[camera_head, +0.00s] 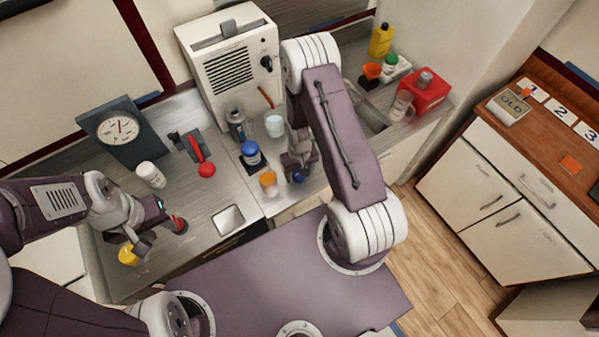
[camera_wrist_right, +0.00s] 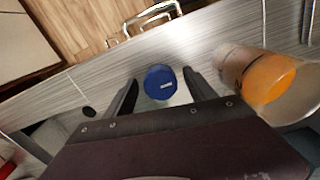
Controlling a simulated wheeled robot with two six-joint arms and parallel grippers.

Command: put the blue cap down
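The small blue cap (camera_head: 298,177) is at the front part of the metal counter, just below my right gripper (camera_head: 299,166). In the right wrist view the blue cap (camera_wrist_right: 160,82) shows between the two fingertips (camera_wrist_right: 160,84), with a gap on each side, so the fingers are open around it and not pressed on it. It seems to rest on the counter. A blue-topped bottle (camera_head: 251,153) stands to the left on a dark pad. My left gripper (camera_head: 148,228) is low over the left end of the counter; its finger opening is unclear.
An orange-topped container (camera_head: 268,180) stands close beside my right gripper; it is large in the wrist view (camera_wrist_right: 268,78). A pale cup (camera_head: 274,125) and a dark jar (camera_head: 237,124) stand behind. A yellow-topped item (camera_head: 128,255) and a red item (camera_head: 179,225) are near my left gripper.

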